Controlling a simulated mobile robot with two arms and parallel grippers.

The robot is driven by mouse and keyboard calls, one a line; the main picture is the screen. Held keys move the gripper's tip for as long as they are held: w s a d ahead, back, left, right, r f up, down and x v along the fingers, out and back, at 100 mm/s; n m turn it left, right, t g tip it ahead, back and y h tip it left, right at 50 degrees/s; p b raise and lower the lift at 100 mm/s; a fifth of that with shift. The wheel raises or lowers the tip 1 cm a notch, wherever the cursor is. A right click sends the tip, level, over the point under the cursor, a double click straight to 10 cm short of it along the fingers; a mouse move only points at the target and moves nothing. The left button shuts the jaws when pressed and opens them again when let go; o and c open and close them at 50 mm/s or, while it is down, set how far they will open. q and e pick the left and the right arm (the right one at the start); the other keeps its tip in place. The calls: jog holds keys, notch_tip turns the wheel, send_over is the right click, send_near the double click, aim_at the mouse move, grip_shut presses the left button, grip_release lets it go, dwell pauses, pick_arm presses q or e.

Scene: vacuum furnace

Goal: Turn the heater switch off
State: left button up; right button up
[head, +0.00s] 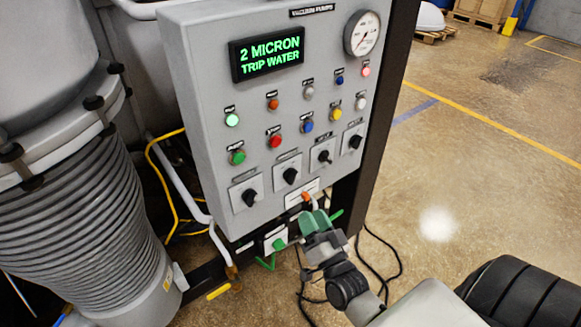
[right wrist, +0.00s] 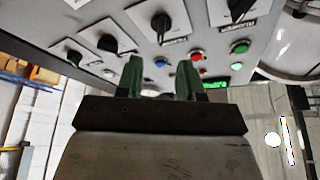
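The grey control panel (head: 215,120) carries several black rotary switches along its lower part: far left (head: 249,198), second (head: 290,175), third (head: 324,156) and far right (head: 354,142). Their labels are too small to read, so I cannot tell which is the heater switch. My right gripper (head: 316,222) is just below the panel's lower right edge, in front of it, with green fingers. In the right wrist view its two fingers (right wrist: 161,78) stand apart with nothing between them. Black switches, one of them (right wrist: 161,24), show beyond the fingertips, apart from them. My left gripper is not in view.
A display (head: 267,54) reads "2 MICRON TRIP WATER"; a round gauge (head: 362,33) is beside it. Coloured lamps and buttons sit above the switches. A ribbed grey cylinder (head: 85,215) stands left. A yellow-handled valve (head: 218,291) is low. Open floor (head: 470,160) lies right.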

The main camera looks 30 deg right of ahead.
aim_at(294, 180)
jog(key=p+x, duration=0.2)
jog(key=x, duration=0.6)
jog(key=shift+w+r+p, duration=0.2)
jog(key=shift+r+p, duration=0.05)
jog(key=shift+p, duration=0.15)
jog(key=shift+w+d+r, duration=0.1)
jog(key=shift+w+r, duration=0.1)
jog(key=shift+w, duration=0.4)
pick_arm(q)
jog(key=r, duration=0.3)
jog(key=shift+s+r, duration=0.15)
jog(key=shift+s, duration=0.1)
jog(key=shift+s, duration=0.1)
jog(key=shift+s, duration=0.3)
pick_arm(e)
jog(key=shift+r, duration=0.1)
grip_shut()
